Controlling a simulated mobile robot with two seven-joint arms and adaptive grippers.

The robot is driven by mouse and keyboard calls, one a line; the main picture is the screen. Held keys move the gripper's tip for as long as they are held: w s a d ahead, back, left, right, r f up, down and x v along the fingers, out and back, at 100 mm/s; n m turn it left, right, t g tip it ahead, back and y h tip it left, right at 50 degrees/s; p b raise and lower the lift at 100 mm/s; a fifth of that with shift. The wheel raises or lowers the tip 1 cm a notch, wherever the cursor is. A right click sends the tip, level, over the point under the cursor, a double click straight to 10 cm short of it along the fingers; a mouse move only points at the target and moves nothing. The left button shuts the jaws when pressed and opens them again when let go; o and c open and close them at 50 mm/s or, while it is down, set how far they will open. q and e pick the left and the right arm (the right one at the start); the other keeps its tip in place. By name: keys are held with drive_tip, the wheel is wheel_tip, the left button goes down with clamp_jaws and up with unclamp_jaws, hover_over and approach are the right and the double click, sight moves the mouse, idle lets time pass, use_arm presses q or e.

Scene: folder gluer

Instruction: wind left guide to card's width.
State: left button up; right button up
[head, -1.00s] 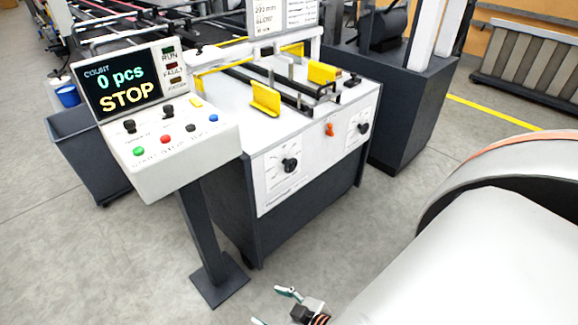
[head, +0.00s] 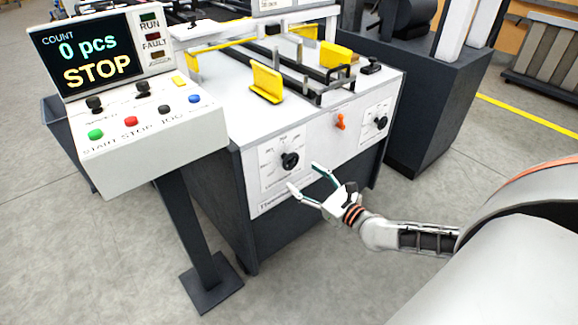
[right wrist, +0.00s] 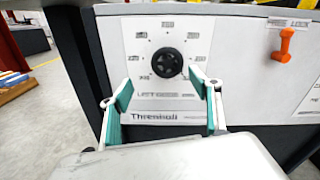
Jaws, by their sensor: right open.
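The left guide's black knob (head: 289,160) sits on a white dial plate on the machine's front. It also shows in the right wrist view (right wrist: 167,62), with a scale around it and "LEFT GUIDE" faintly below. The yellow left guide (head: 266,83) stands on the machine top above it. A second yellow guide (head: 335,65) stands to its right. My right gripper (head: 305,180) is open and empty, in front of and slightly below the knob. In the right wrist view its fingers (right wrist: 160,100) stand apart, below and to either side of the knob. My left gripper is not in view.
An orange lever (head: 340,122) sits on the front panel right of the dial, also in the wrist view (right wrist: 286,44). A second knob (head: 381,123) is further right. A control console (head: 150,135) reading "0 pcs STOP" stands left. Floor in front is clear.

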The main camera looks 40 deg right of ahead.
sight(292, 163)
drive_tip(key=shift+m+h, duration=0.3)
drive_tip(key=shift+m, duration=0.3)
drive_tip(key=shift+w+d+r+b, duration=0.1)
drive_tip(key=shift+w+d+b, duration=0.1)
drive_tip(key=shift+w, duration=1.9)
drive_tip(key=shift+w+d+r+b, duration=0.1)
drive_tip(key=shift+w+b, duration=0.1)
drive_tip(key=shift+w, duration=1.85)
drive_tip(key=c, duration=1.1)
